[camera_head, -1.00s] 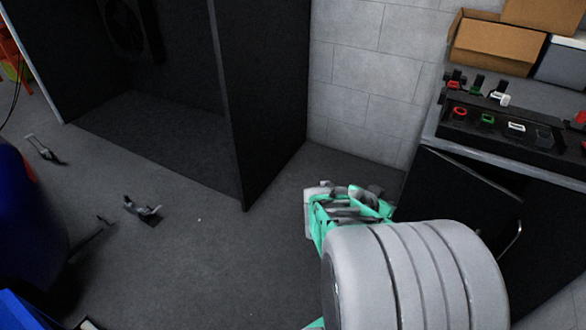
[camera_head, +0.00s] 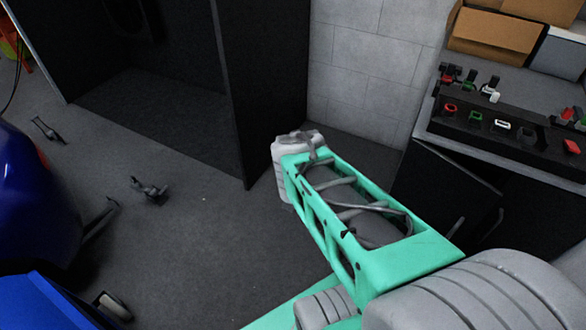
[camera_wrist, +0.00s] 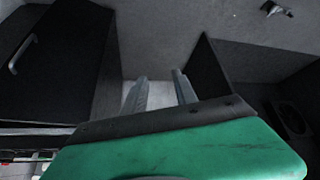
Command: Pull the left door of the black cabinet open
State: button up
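The black cabinet (camera_head: 540,222) stands under the bench at the right of the head view. Its left door (camera_head: 420,190) stands ajar, with a dark wedge-shaped gap between its top edge and the bench. My arm hides the door's lower part. In the wrist view the door (camera_wrist: 70,50) is a dark panel at the left, with a metal bar handle (camera_wrist: 22,54) on it. My gripper (camera_wrist: 160,78) is open, with nothing between its fingers. It is apart from the handle, to the right of the door in that view. The fingers are hidden in the head view.
The bench top (camera_head: 430,120) carries a black tool rack (camera_head: 490,120) and cardboard boxes (camera_head: 500,35). A tall black enclosure (camera_head: 262,90) stands to the left of my arm. A blue object (camera_head: 35,195) is at the far left. The grey floor between is mostly clear.

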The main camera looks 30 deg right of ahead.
jog(key=shift+n+y, duration=0.5)
jog(key=shift+n, duration=0.3)
jog(key=shift+a+r+p, duration=0.3)
jog(key=shift+a+r, duration=0.25)
jog(key=shift+a, duration=0.35)
jog(key=shift+a+r+p, duration=0.25)
jog(key=shift+a+r, duration=0.3)
jog(key=shift+a, duration=0.35)
